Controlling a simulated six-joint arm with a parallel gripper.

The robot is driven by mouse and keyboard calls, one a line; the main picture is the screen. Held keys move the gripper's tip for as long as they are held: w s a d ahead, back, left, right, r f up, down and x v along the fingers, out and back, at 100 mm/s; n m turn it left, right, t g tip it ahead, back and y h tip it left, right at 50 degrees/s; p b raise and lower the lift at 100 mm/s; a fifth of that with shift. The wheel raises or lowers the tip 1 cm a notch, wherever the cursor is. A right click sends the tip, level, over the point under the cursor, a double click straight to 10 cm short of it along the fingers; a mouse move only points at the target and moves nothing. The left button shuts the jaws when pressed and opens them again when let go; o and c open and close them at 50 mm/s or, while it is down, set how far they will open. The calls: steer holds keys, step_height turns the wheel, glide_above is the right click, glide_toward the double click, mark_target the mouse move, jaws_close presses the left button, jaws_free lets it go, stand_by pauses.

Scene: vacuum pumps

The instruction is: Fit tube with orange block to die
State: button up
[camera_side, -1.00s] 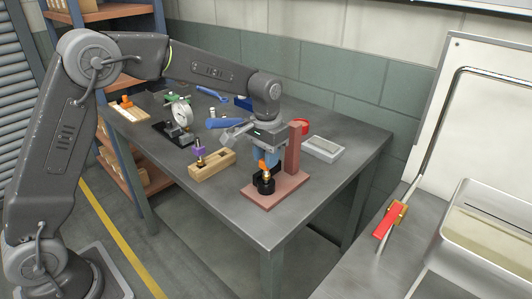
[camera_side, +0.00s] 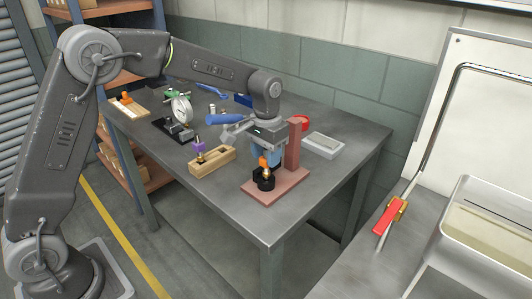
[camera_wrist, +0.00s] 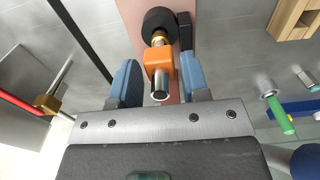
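The tube with the orange block (camera_side: 264,161) stands upright at the black round die (camera_side: 264,182) on the reddish-brown base. In the wrist view the orange block (camera_wrist: 159,60) surrounds the tube, whose silver open end faces the camera, and a brass part meets the black die (camera_wrist: 159,24). How deep the tube sits in the die is hidden. My gripper (camera_side: 268,155) is just above and around the block. In the wrist view its blue fingers (camera_wrist: 160,68) stand on both sides of the block, with small gaps showing, so it looks open.
A reddish-brown upright post (camera_side: 294,146) rises close behind the gripper. A wooden holder (camera_side: 212,162) with a purple-block part (camera_side: 198,145) stands to the left. A dial gauge (camera_side: 181,110), blue-handled tools and a grey tray (camera_side: 323,145) lie further off. The front table edge is clear.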

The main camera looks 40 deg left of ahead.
steer(key=shift+o, duration=1.4)
step_height(320, 180, up, 14)
steer(key=shift+f, duration=0.1)
